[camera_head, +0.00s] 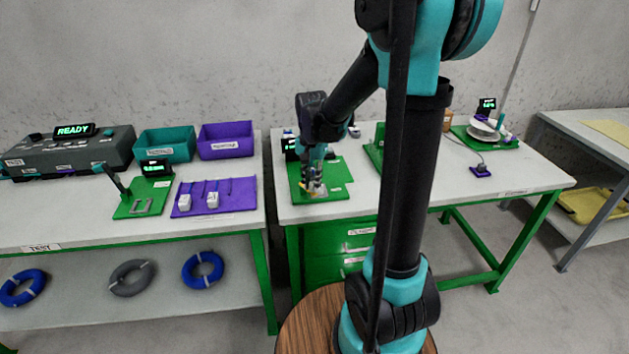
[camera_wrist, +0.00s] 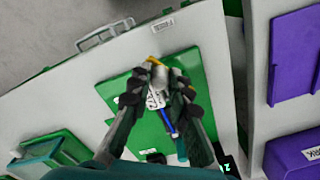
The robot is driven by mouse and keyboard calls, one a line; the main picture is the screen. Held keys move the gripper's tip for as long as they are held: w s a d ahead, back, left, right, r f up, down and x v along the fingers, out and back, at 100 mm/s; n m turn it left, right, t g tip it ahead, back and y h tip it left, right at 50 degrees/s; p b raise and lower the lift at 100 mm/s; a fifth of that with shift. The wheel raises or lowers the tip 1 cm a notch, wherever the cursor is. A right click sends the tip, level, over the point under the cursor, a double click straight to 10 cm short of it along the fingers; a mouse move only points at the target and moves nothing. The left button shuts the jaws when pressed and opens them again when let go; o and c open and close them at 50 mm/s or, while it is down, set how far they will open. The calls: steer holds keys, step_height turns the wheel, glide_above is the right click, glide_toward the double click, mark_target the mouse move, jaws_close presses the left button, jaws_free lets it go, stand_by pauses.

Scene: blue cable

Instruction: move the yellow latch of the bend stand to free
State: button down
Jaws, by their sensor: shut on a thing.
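The bend stand's green base plate (camera_head: 338,175) lies on the middle table, and it also shows in the wrist view (camera_wrist: 122,92). The small yellow latch (camera_wrist: 154,60) shows at the tips of my gripper (camera_wrist: 157,76) in the wrist view. My gripper points down at the stand and its fingers are closed in on the latch, partly hiding it. A pale grey stand part (camera_wrist: 156,98) and a short blue piece (camera_wrist: 166,122) show between the fingers. In the head view my gripper (camera_head: 314,189) covers most of the stand's middle. The latch's exact setting cannot be told.
A small display (camera_head: 291,146) stands behind the plate. A purple mat (camera_head: 238,193) with white connectors and teal (camera_head: 165,146) and purple (camera_head: 225,141) bins are on the left table. Another green stand (camera_head: 376,150) is partly hidden by my arm.

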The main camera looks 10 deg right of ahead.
steer(key=m, duration=0.1)
steer(key=a+m, duration=0.1)
steer(key=m, duration=0.1)
steer(key=shift+s+a, duration=0.2)
steer(key=shift+a, duration=0.05)
steer(key=shift+a+m, duration=0.25)
steer(key=shift+m, duration=0.45)
steer(key=shift+a+m, duration=0.25)
steer(key=shift+m, duration=0.45)
steer(key=c, duration=1.4)
jaws_free()
step_height(320, 180, up, 12)
steer(key=shift+s, duration=0.1)
